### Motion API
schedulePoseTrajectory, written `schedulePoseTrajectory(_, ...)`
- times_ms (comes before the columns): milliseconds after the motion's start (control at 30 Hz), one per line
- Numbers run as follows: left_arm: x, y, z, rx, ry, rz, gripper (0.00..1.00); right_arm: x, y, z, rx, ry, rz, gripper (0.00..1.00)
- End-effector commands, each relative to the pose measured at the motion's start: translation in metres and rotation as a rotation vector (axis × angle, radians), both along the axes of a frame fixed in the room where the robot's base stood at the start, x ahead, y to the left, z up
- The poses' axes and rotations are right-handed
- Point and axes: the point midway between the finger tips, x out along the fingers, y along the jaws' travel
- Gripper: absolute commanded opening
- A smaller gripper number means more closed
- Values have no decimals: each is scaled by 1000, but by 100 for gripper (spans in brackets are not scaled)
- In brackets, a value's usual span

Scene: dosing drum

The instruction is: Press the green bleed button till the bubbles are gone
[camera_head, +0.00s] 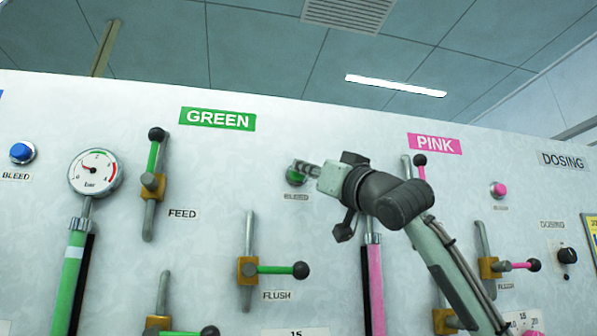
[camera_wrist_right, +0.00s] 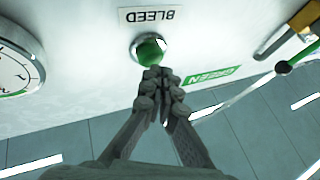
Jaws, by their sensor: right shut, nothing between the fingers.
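The green bleed button (camera_head: 294,178) sits in a metal ring on the white panel, right of the GREEN label (camera_head: 217,118). My right gripper (camera_head: 306,168) is shut and empty, with its fingertips at this button. In the right wrist view the closed fingertips (camera_wrist_right: 157,72) overlap the edge of the green button (camera_wrist_right: 150,50). I cannot tell whether they touch it or press it in. My left gripper is not in view.
A green feed lever (camera_head: 153,160) points up, and a green flush lever (camera_head: 275,270) points right. My right arm passes in front of the pink tube (camera_head: 375,285). A blue bleed button (camera_head: 22,152) and a pink button (camera_head: 497,189) lie to either side.

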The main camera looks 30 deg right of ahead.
Motion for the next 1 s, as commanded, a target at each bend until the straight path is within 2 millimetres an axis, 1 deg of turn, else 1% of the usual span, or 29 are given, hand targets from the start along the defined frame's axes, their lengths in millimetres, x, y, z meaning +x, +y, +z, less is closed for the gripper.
schedulePoseTrajectory(1000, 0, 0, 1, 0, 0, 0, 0, 8, -2, 0, 1, 0, 0, 0)
